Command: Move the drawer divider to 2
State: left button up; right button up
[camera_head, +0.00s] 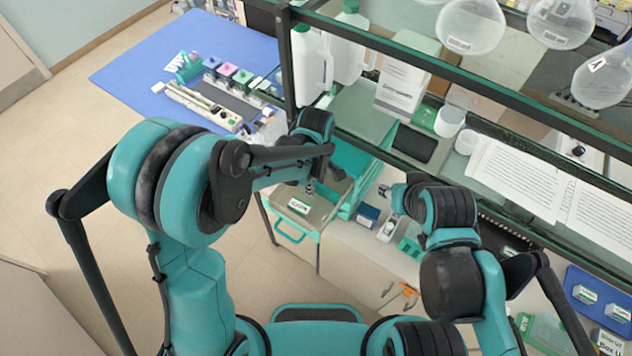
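I cannot clearly make out the drawer divider or any number markings. A teal-edged, drawer-like unit (313,220) with a small label (299,206) on its top and a teal handle (290,234) at its front sits at the centre. My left gripper (328,190) points down over the right part of this unit. My own wrist partly covers it, and I cannot tell whether it touches or holds anything. My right gripper (386,192) is to the right, near small items on the counter. Its fingers are small and partly hidden by my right wrist.
A blue mat (140,70) with slide racks and small coloured boxes lies at the upper left. Papers (515,180) and a blue tray (600,300) are at the right.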

pick_arm(q)
grip_shut()
jog(key=shift+w, duration=0.15)
jog(key=shift+w+d+f+b, duration=0.1)
jog(key=shift+w+d+b, duration=0.25)
jog(key=shift+w+b, duration=0.25)
jog(key=shift+s, duration=0.1)
grip_release()
notch_tip(320, 180, up, 12)
dwell(0.3)
